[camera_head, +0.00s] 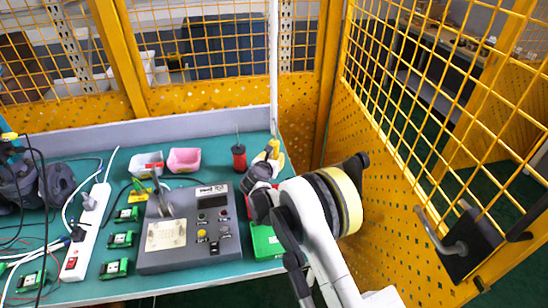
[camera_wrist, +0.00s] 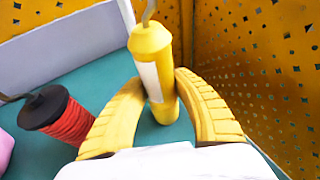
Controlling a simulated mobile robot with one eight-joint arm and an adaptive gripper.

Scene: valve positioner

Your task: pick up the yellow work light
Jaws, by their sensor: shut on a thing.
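The yellow work light (camera_wrist: 153,75) is a yellow cylinder with a white band on its side and a hook at its top. In the wrist view it stands roughly upright between the two yellow fingers of my gripper (camera_wrist: 158,100), which are shut on it. In the head view the work light (camera_head: 276,150) shows at the back right of the green bench, partly hidden by my gripper (camera_head: 266,164). I cannot tell whether its base touches the bench.
A red spool with a black top (camera_wrist: 60,117) stands close on the left; it also shows in the head view (camera_head: 239,157). A grey control box (camera_head: 190,228) and a green case (camera_head: 266,241) are nearer. Yellow mesh fencing (camera_head: 400,130) bounds the right and back.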

